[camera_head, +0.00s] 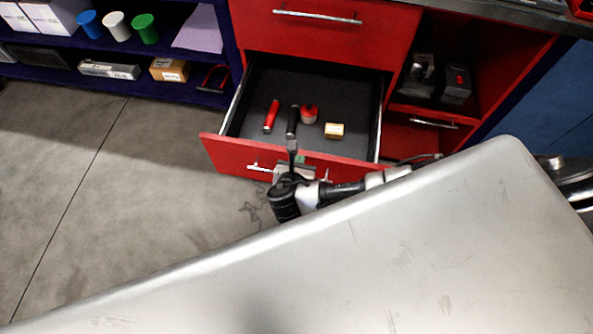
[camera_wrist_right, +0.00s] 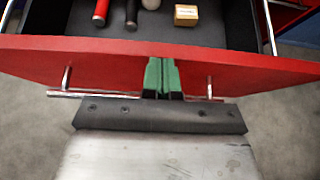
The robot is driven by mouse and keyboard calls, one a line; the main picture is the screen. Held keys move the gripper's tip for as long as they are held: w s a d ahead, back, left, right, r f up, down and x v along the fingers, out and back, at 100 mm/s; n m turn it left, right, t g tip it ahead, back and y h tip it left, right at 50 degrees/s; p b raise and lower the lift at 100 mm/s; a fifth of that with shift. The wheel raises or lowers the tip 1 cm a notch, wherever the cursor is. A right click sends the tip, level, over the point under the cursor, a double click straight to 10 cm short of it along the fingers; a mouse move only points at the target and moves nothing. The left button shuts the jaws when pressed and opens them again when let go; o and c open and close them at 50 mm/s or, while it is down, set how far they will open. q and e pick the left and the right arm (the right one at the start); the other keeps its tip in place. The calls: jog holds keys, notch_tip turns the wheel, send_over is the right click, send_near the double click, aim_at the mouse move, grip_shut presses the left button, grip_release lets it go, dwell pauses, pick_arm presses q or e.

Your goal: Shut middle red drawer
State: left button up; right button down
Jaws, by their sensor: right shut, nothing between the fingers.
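The middle red drawer (camera_head: 225,153) is pulled well out of the red cabinet. Its silver bar handle (camera_head: 261,168) is on the front face and is partly hidden by my right gripper. In the wrist view the drawer front (camera_wrist_right: 60,55) spans the picture, with the handle (camera_wrist_right: 66,94) low on it. My right gripper (camera_head: 291,150) is at the middle of the drawer front. In the wrist view its green-padded fingers (camera_wrist_right: 162,70) are together and empty, between the handle's two posts. I cannot tell whether they touch the front. My left gripper is not in view.
The drawer holds a red-handled tool (camera_head: 271,116), a black-handled tool (camera_head: 292,121), a red round item (camera_head: 309,113) and a small tan box (camera_head: 334,130). A closed red drawer (camera_head: 330,35) is above. Blue shelves (camera_head: 215,98) stand left. Open floor (camera_head: 120,170) lies front left.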

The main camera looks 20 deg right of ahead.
jog(key=shift+w, duration=0.1)
dwell(0.3)
pick_arm(q)
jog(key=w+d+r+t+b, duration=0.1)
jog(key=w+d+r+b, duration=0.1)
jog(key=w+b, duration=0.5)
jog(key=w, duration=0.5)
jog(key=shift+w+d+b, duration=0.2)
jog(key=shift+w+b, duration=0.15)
jog(key=shift+b, duration=0.05)
pick_arm(e)
jog(key=w+d, duration=0.9)
jog(key=w, duration=0.4)
jog(key=w+d, duration=0.9)
jog(key=w, duration=0.4)
jog(key=shift+w, duration=0.25)
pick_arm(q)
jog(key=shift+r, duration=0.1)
pick_arm(e)
jog(key=shift+s, duration=0.1)
